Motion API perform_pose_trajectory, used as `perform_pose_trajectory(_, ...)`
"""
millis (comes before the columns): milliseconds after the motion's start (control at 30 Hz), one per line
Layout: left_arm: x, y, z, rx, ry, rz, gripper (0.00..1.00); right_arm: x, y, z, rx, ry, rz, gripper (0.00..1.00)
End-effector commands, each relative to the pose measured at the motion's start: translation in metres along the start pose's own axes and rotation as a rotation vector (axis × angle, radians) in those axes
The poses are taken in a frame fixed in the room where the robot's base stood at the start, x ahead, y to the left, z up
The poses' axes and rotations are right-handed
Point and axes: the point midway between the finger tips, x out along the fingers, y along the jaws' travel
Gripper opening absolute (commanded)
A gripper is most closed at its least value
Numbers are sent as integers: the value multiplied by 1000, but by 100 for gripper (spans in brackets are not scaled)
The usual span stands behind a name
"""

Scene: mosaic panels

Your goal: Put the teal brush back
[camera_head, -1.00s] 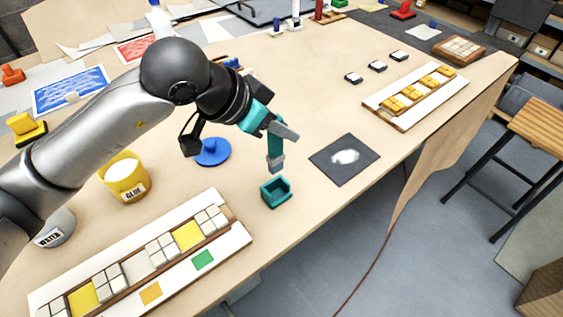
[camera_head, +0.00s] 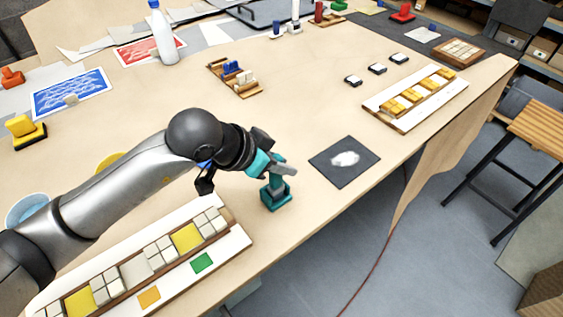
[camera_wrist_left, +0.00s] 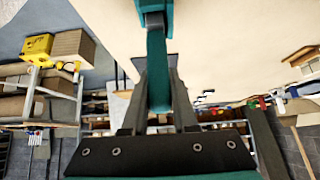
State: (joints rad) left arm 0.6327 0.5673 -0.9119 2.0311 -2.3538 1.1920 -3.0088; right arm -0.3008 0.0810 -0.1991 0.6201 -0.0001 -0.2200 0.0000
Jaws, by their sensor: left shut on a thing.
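The teal brush (camera_head: 273,187) is upright, held by my left gripper (camera_head: 277,171). Its lower end is at the open top of the teal holder (camera_head: 277,202) and appears to be inside it. I cannot tell whether it rests on the bottom. In the left wrist view the fingers (camera_wrist_left: 156,95) are closed on the brush handle (camera_wrist_left: 157,72), and the teal holder (camera_wrist_left: 138,9) is around the brush's far end. My right gripper is not in view.
A dark square mat (camera_head: 329,167) with a white patch lies right of the holder. A mosaic panel with tiles (camera_head: 134,268) lies at the front left. The table's front edge is close to the holder. Bare tabletop lies behind it.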

Motion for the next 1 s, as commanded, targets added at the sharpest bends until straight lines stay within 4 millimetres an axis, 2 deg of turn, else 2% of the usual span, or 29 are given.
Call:
perform_pose_trajectory(100, 3, 0, 3, 1, 0, 0, 0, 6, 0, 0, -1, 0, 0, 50)
perform_pose_trajectory(133, 2, 0, 2, 0, -1, 0, 30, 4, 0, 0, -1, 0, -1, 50)
perform_pose_trajectory(367, 2, 0, 2, 0, -2, 0, 56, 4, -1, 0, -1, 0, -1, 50)
perform_pose_trajectory(767, -2, 0, -1, -1, -2, 1, 57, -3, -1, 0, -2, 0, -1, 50)
perform_pose_trajectory(867, -16, -1, -1, 3, 0, -2, 57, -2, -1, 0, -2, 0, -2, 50)
perform_pose_trajectory(1000, -45, -2, 0, 4, 0, -5, 57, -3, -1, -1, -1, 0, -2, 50)
